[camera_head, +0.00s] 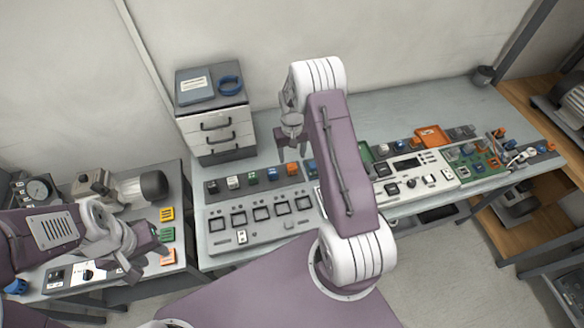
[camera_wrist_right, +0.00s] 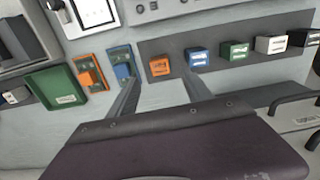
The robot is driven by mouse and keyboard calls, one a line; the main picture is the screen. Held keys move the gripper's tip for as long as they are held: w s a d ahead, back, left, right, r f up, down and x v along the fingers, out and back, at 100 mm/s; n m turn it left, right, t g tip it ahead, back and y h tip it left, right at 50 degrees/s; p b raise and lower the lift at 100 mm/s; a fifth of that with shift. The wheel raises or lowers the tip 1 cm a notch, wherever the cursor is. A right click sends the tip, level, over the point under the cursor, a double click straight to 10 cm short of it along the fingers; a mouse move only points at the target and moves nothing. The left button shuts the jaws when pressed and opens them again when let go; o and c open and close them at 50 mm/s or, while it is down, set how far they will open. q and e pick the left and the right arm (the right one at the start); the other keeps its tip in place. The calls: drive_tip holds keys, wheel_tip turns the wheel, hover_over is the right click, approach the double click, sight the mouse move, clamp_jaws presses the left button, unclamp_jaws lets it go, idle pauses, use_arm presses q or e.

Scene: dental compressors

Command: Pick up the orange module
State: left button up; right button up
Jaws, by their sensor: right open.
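An orange module (camera_wrist_right: 160,66) sits at the end of a grey rack strip (camera_wrist_right: 220,57), beside a blue module (camera_wrist_right: 196,56). In the head view this orange module (camera_head: 292,169) is at the strip's right end. My right gripper (camera_head: 292,143) is open above the back of the bench, close to it. In the right wrist view its two fingers (camera_wrist_right: 160,82) are spread, with the orange module showing beyond the gap between them. Nothing is held. My left gripper (camera_head: 130,264) is at the left side table, near coloured modules; its jaws are unclear.
Another orange module (camera_wrist_right: 88,78) sits on a small board, next to a blue one (camera_wrist_right: 122,71) and a green tray (camera_wrist_right: 55,91). A drawer cabinet (camera_head: 215,125) stands behind the strip. A panel with several square openings (camera_head: 262,216) lies in front.

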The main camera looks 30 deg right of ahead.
sight(292, 166)
drive_tip(key=shift+d+f, duration=0.25)
drive_tip(key=shift+f, duration=0.55)
drive_tip(key=shift+a+f, duration=0.1)
wheel_tip(292, 166, down, 5)
drive_tip(key=shift+a+r+p, duration=0.15)
drive_tip(key=shift+p, duration=1.1)
clamp_jaws()
